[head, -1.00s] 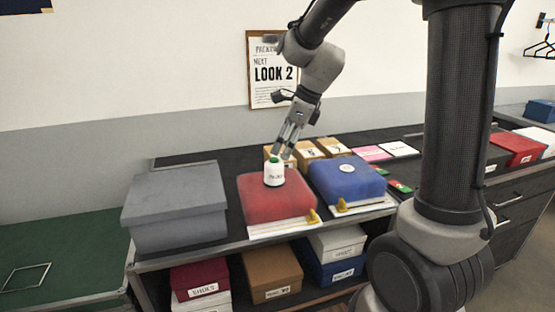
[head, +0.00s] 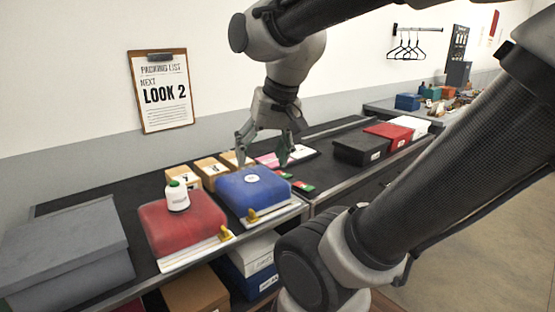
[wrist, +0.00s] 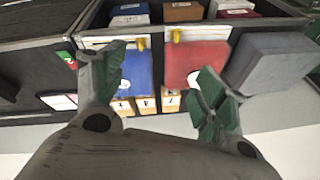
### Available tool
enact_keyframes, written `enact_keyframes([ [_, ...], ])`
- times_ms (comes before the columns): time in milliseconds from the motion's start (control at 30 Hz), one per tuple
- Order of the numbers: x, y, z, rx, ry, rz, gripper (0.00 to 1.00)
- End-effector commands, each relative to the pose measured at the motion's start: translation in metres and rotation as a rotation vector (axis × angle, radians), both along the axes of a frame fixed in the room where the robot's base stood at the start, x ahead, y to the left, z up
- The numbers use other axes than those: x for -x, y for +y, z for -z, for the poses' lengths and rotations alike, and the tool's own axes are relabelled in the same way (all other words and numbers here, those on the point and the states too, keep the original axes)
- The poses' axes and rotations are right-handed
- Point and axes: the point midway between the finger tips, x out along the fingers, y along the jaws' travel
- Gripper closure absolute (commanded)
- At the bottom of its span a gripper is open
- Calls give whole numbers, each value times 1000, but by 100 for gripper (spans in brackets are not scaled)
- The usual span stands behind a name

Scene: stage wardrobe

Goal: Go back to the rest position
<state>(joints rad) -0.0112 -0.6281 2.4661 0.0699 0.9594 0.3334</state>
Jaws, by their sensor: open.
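My gripper (head: 264,152) is open and empty, its fingers spread and pointing down, above and behind the blue case in the head view. In the wrist view my gripper (wrist: 165,85) shows two spread fingers with nothing between them. A white bottle with a green cap (head: 177,198) stands upright on the red case (head: 205,215), apart from my gripper. The blue case (head: 270,195) has a round white disc (head: 252,178) on top. The red case (wrist: 205,53) and blue case (wrist: 138,68) also show in the wrist view, partly behind the fingers.
A grey box (head: 65,250) stands at the left end of the dark counter. Small brown boxes (head: 211,170) stand behind the cases. Black (head: 360,148) and red (head: 389,135) boxes stand farther right. A packing list clipboard (head: 162,92) hangs on the wall.

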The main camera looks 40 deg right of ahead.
Motion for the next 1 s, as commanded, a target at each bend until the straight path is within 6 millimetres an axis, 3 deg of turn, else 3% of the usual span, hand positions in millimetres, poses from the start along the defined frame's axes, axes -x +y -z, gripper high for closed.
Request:
enact_keyframes([
  [100,26,-11,5,120,-33,-205,28],
  [200,35,-16,8,171,-40,-293,28],
  [1000,36,-16,8,183,-41,-316,28],
])
